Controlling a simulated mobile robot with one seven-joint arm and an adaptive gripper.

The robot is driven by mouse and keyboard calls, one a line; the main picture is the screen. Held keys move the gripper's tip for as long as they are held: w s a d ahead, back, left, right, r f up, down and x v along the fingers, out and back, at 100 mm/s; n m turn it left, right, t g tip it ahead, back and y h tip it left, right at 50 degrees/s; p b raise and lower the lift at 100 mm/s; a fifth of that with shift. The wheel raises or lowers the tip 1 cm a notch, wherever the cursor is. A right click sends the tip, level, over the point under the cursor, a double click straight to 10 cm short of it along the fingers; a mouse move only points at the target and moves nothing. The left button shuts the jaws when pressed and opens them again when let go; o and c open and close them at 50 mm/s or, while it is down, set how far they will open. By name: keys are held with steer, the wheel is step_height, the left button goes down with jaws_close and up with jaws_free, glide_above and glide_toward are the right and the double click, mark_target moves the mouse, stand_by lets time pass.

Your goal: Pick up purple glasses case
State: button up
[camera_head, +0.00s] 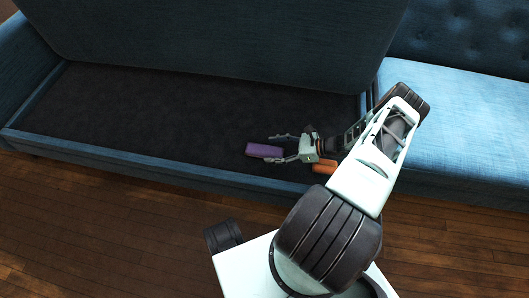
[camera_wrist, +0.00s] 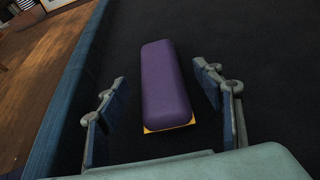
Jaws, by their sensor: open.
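The purple glasses case (camera_head: 264,150) lies on the dark seat of the blue sofa, near its front edge. It is a long rounded block, and in the wrist view the purple glasses case (camera_wrist: 166,86) shows a yellow-orange edge at its near end. My gripper (camera_head: 281,148) is at the case's right end in the head view. In the wrist view the open fingers of my gripper (camera_wrist: 163,101) stand on either side of the case's near part, with a gap on both sides. The gripper holds nothing.
An orange object (camera_head: 325,166) lies on the seat below my wrist, partly hidden by it. The blue sofa's front rail (camera_head: 130,161) runs close to the case. The dark seat (camera_head: 150,110) is bare to the left. The wooden floor (camera_head: 100,215) is in front.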

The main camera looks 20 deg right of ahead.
mark_target(264, 151)
steer(key=shift+x, duration=1.25)
steer(key=c, duration=1.3)
steer(key=shift+o, duration=0.2)
